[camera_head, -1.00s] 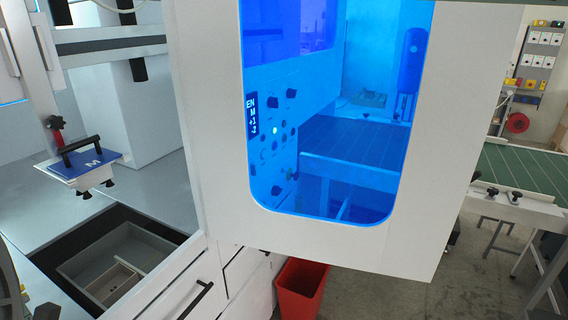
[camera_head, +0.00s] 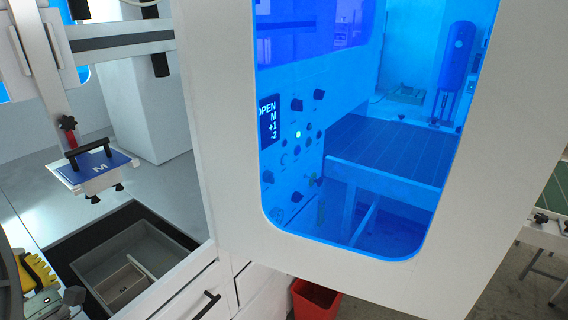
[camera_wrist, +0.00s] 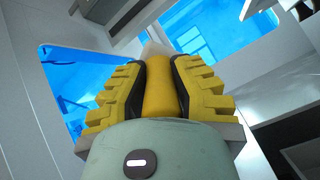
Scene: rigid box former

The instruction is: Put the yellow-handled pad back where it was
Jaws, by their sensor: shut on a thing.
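In the wrist view my gripper (camera_wrist: 160,68) has its yellow ridged fingers closed on both sides of a yellow handle (camera_wrist: 160,100). A pale part shows beyond the handle's far end; the rest of that pad is hidden. In the head view one yellow finger of my gripper (camera_head: 36,270) shows at the lower left edge, and the held handle cannot be made out there. A blue pad marked M (camera_head: 98,169) with a black handle hangs under the machine's arm at the left, over the grey worktop.
An open drawer (camera_head: 108,248) holds a small light tray (camera_head: 127,283) below the M pad. A white cabinet door with a blue window (camera_head: 345,165) fills the middle; its panel display (camera_head: 269,118) reads OPEN, M, +1, -2. A red bin (camera_head: 315,300) stands on the floor.

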